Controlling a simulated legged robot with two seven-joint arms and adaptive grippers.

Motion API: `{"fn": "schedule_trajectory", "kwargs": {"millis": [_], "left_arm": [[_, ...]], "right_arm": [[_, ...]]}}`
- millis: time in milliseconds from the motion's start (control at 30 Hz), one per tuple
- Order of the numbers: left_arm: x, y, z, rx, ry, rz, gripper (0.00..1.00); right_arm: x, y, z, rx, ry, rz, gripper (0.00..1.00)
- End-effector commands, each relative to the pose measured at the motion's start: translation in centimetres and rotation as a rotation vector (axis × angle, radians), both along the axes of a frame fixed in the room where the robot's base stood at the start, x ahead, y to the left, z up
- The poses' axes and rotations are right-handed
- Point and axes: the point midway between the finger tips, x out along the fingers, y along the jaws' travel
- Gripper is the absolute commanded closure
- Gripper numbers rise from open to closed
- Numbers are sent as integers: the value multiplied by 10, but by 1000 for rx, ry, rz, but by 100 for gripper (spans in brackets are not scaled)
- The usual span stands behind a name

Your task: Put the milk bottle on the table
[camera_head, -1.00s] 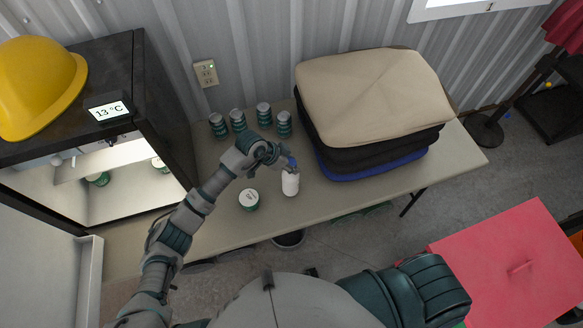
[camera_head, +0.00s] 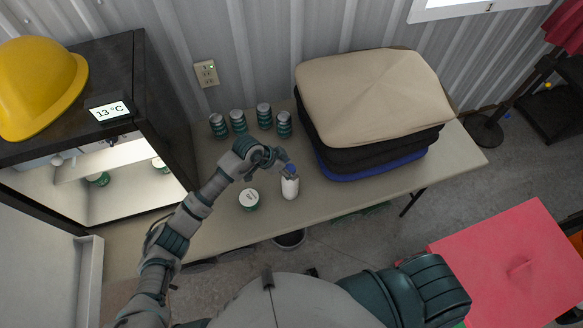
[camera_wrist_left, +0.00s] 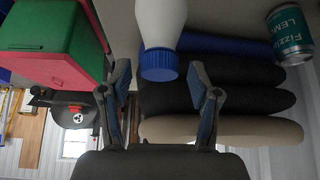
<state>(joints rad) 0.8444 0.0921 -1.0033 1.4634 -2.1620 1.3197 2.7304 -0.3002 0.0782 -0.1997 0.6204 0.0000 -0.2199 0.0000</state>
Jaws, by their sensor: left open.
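The milk bottle (camera_head: 290,188) is white with a blue cap and stands upright on the table (camera_head: 325,203), near its front edge. My left gripper (camera_head: 282,163) is beside the bottle's top. In the left wrist view the bottle (camera_wrist_left: 160,22) appears upside down, its blue cap (camera_wrist_left: 159,65) just beyond and between the open fingers of my left gripper (camera_wrist_left: 160,105). The fingers are apart from the cap. My right gripper is not in view.
A stack of folded cloths (camera_head: 372,95) is right of the bottle. Several green cans (camera_head: 239,121) stand behind, and a white-topped tub (camera_head: 249,199) is to its left. An open fridge (camera_head: 120,195) is at the left. A red box (camera_head: 500,270) is at the lower right.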

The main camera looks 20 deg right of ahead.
Motion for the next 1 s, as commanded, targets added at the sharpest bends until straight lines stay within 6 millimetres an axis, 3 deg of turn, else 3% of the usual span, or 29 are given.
{"fn": "schedule_trajectory", "kwargs": {"millis": [200,433,1000], "left_arm": [[-3,28,43,0,-3,1,38],[-5,47,75,0,-2,1,38],[-7,53,83,1,0,0,38]], "right_arm": [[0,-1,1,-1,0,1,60],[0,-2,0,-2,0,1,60],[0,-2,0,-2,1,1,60]]}}
